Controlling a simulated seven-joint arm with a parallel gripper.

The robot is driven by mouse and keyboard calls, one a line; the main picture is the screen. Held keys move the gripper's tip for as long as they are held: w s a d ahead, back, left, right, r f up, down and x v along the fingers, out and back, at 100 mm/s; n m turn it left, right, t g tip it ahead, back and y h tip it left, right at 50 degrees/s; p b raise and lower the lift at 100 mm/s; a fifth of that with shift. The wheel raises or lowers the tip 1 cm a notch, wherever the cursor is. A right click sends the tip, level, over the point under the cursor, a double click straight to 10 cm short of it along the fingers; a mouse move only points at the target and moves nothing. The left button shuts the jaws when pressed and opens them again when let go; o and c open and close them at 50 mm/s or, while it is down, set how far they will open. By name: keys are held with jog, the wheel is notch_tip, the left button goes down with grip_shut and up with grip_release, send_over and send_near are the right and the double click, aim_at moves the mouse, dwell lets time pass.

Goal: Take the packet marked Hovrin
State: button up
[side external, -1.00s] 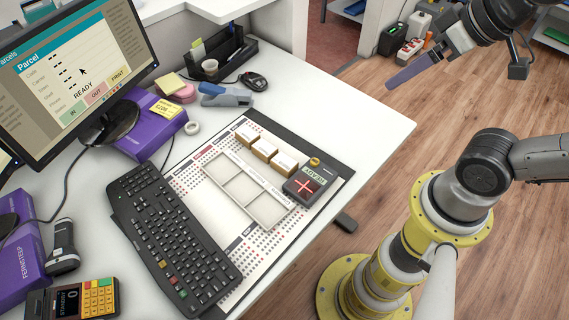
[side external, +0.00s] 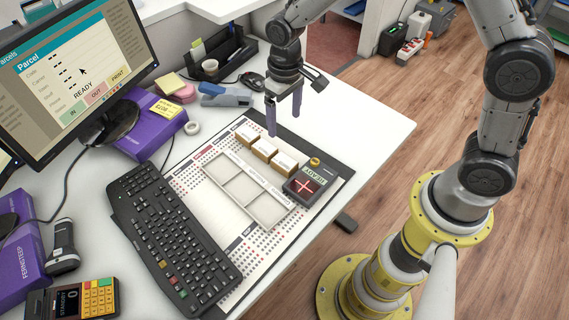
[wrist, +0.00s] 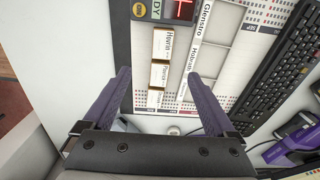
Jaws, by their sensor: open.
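Three small white-topped packets with brown sides stand in a row on the counter mat. In the wrist view the top one, closest to the red-cross device, appears to read Hovrin (wrist: 163,43); in the side view this packet (side external: 284,161) is the right-hand one of the row. The middle packet (wrist: 159,74) and the bottom packet (wrist: 155,98) have labels too small to read surely. My gripper (side external: 283,122), with purple fingers, is open and empty above and behind the row. In the wrist view the gripper (wrist: 158,75) frames the middle packet between its fingertips.
A shallow tray (side external: 245,187) with three compartments lies in front of the packets. The device with a red cross (side external: 304,183) stands right of them. A keyboard (side external: 172,237) is at the left, a stapler (side external: 226,97) behind. The counter's right side is clear.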

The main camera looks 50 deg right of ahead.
aim_at(284, 161)
jog(key=f, duration=1.4)
jog(key=shift+s+a+f, duration=0.15)
jog(key=shift+s+a, duration=0.1)
jog(key=shift+c, duration=0.3)
grip_shut()
